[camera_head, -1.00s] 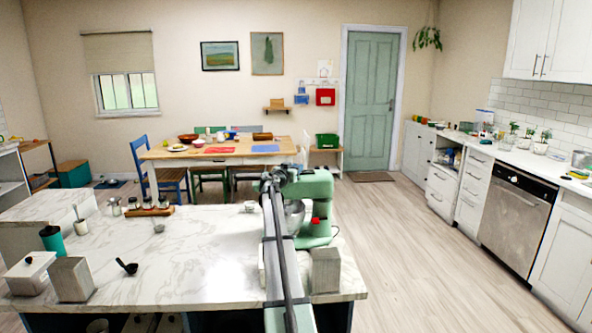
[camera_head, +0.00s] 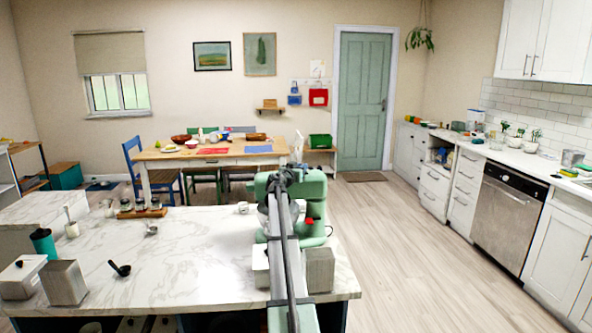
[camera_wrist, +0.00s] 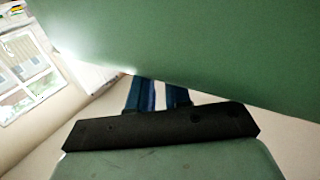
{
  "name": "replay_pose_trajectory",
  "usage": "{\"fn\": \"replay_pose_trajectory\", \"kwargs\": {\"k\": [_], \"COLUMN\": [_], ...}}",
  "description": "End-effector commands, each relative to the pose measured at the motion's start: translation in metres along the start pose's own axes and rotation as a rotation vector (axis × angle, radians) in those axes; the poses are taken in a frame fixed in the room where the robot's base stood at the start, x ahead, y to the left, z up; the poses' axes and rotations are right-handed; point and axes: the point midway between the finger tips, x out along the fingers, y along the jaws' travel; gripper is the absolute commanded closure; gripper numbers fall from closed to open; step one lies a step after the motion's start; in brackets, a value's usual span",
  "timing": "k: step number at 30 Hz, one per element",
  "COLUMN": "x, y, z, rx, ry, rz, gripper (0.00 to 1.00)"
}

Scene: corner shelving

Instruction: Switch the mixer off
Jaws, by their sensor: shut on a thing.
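The mixer (camera_head: 314,190) is a green stand mixer near the right end of the marble island, with a small red part (camera_head: 309,221) on its right side. My arm reaches straight out over the island to the left side of the mixer head. In the wrist view the mixer's smooth green surface (camera_wrist: 210,45) fills the upper part. My gripper (camera_wrist: 158,88) shows two blue fingers close together, their tips at the lower edge of that surface. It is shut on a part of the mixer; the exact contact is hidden.
The marble island (camera_head: 185,265) carries a grey block (camera_head: 319,270) in front of the mixer, and a black scoop (camera_head: 120,269), a metal box (camera_head: 64,283) and a teal cup (camera_head: 43,242) at left. Its middle is clear. Open floor lies to the right.

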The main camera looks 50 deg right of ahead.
Motion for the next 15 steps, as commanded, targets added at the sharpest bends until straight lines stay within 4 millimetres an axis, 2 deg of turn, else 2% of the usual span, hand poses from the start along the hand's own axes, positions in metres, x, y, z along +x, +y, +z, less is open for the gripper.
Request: {"fn": "replay_pose_trajectory", "kwargs": {"k": [3,4,9,12,15], "x": [0.0019,0.002,0.0017,0.0015,0.0013], "y": [0.0041,0.0042,0.0037,0.0031,0.0027], "z": [0.0003,0.0003,0.0004,0.0003,0.0002], "rx": [-0.004,-0.004,-0.004,-0.003,-0.003], "ry": [0.0,0.0,-0.001,0.0,0.0], "rz": [0.009,0.01,0.009,0.008,0.007], "gripper": [1.0,0.81,0.65,0.56,0.56]}}
